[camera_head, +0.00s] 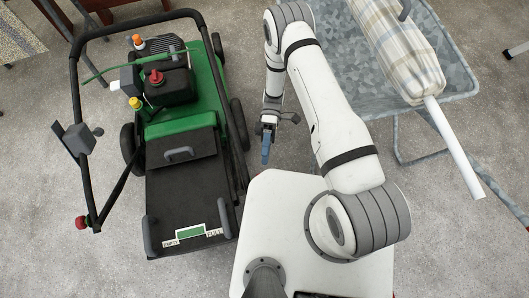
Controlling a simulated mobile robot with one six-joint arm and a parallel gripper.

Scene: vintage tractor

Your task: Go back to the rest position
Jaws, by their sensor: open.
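The small gap between the fingers is hard to make out from this angle.
The lawn mower (175,185), with red, orange and yellow caps and a black handle (73,90), stands at left. At right, a grey wheelbarrow (345,75) holds a plaid, rolled bundle (408,60) with a white pole (455,150). Bare floor shows between them.

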